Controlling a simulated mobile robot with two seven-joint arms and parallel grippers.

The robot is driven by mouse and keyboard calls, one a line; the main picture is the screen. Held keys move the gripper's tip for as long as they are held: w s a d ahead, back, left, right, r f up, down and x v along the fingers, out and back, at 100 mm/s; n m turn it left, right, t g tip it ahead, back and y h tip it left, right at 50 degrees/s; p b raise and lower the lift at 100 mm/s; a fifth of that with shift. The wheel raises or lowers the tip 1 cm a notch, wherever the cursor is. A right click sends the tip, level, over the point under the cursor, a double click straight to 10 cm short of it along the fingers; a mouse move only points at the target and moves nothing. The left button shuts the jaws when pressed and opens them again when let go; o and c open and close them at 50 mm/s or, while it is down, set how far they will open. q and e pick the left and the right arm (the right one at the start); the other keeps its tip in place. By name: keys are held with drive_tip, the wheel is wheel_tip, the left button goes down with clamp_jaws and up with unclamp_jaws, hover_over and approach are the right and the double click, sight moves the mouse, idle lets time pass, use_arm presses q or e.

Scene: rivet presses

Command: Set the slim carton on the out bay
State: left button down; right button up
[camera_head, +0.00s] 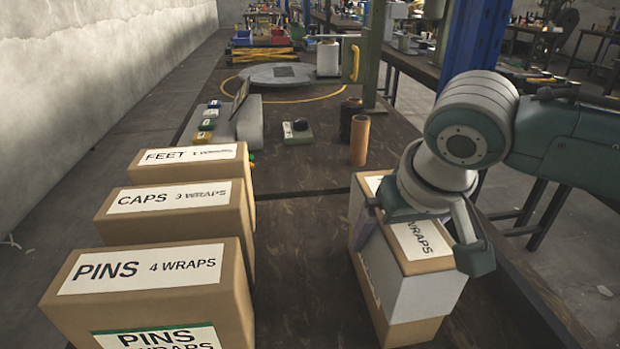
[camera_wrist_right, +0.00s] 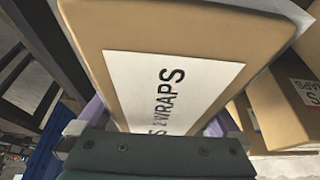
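The slim carton (camera_head: 388,318) is a tall, narrow brown box with a "WRAPS" label on top and a pale grey band around it, at the right of the bench. In the right wrist view the carton (camera_wrist_right: 180,25) fills the middle, its label reading "2 WRAPS". My right gripper (camera_head: 425,230) is over its top with one finger on each side; the purple pads look pressed against its sides in the wrist view. Whether its base touches the bench is unclear. My left gripper is out of view. No marked out bay can be made out.
Cartons marked PINS (camera_head: 150,285), CAPS (camera_head: 180,210) and FEET (camera_head: 190,165) stand in a row on the left. A copper-brown cylinder (camera_head: 360,140) and a dark cylinder (camera_head: 350,115) stand beyond the slim carton. The bench strip (camera_head: 305,260) between the cartons is clear.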

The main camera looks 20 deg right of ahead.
drive_tip(key=shift+r, duration=0.1)
use_arm(q)
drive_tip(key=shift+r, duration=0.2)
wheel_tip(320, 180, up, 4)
drive_tip(key=p, duration=0.4)
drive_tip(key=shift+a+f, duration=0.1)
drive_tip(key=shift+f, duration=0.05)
use_arm(e)
wheel_tip(320, 180, up, 11)
hover_over(413, 234)
drive_tip(key=shift+w+d+r, duration=0.1)
drive_tip(key=shift+w+d, duration=0.05)
drive_tip(key=shift+d, duration=0.15)
